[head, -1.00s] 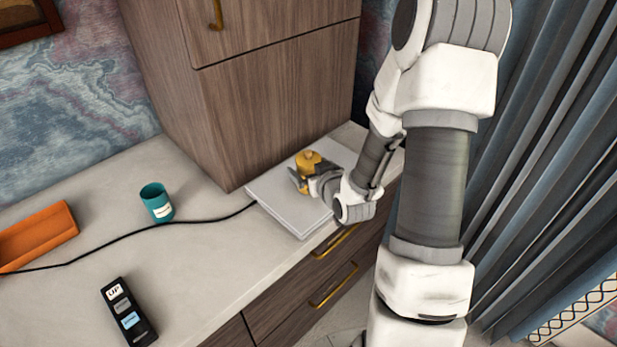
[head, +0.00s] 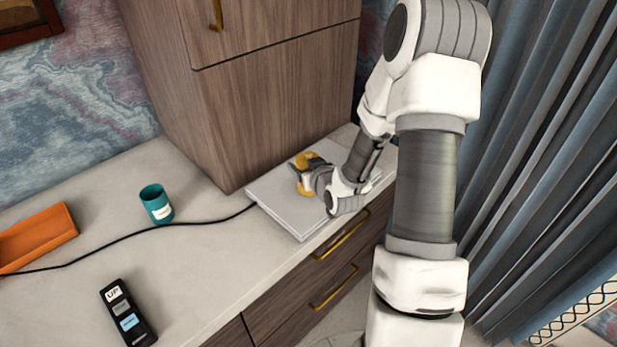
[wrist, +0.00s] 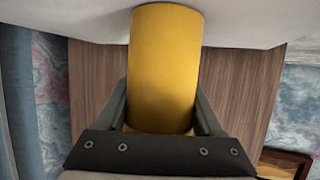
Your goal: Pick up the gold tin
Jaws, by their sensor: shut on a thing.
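The gold tin (head: 304,188) is a plain yellow cylinder at the flat grey slab (head: 285,205) on the desk. My gripper (head: 306,172) is shut on it, with a finger across its middle in the head view, so the tin shows above and below. In the wrist view the tin (wrist: 165,65) fills the space between the two dark fingers of my gripper (wrist: 163,105). I cannot tell whether the tin touches the slab or is just above it.
A wooden cabinet (head: 280,110) stands close behind the slab. A black cable (head: 150,228) runs left from the slab. A teal cup (head: 156,204), an orange tray (head: 40,240) and a black remote (head: 127,312) lie to the left. The front desk middle is clear.

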